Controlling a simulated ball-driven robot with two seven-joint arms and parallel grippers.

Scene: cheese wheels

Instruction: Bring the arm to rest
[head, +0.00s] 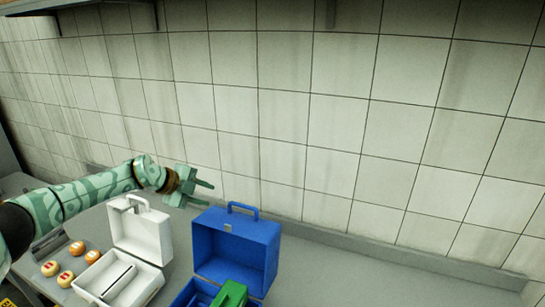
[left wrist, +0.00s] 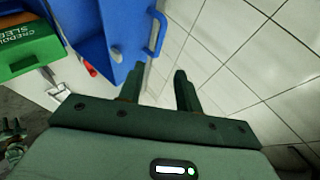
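My left arm reaches in from the left in the head view. My left gripper (head: 207,193) is held up above the counter, behind the white case and left of the blue case, near the tiled wall. Its two fingers are apart with nothing between them; the left wrist view also shows the empty gap of the gripper (left wrist: 159,76).
An open white case (head: 139,232) and an open blue case (head: 236,246) stand on the counter. A green object (head: 232,294) is at the blue case. Several small cheese wheels (head: 77,248) lie at the left. The counter to the right (head: 370,275) is clear.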

